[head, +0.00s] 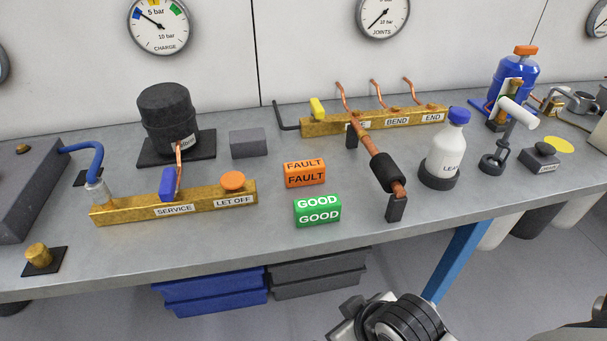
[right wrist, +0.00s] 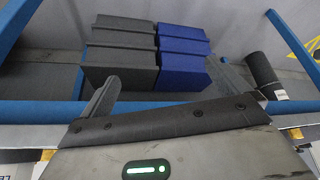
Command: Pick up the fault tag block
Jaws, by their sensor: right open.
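The fault tag block (head: 305,173) is an orange block with FAULT printed in black on its top and front. It lies on the grey bench near the middle of the head view, just behind the green GOOD block (head: 317,210). My right gripper (right wrist: 167,75) shows in the right wrist view with its two fingers spread wide and nothing between them. It faces the bins under the bench, and the fault tag block is not in that view. Part of my arm shows at the bottom of the head view, below the bench edge. My left gripper is not in view.
Left of the block is a brass SERVICE manifold (head: 185,205); behind it, a grey block (head: 248,143). A copper pipe with a black sleeve (head: 386,172) and a white bottle (head: 445,150) stand right. Blue bins (head: 210,292) sit under the bench. Bare bench surrounds the tag blocks.

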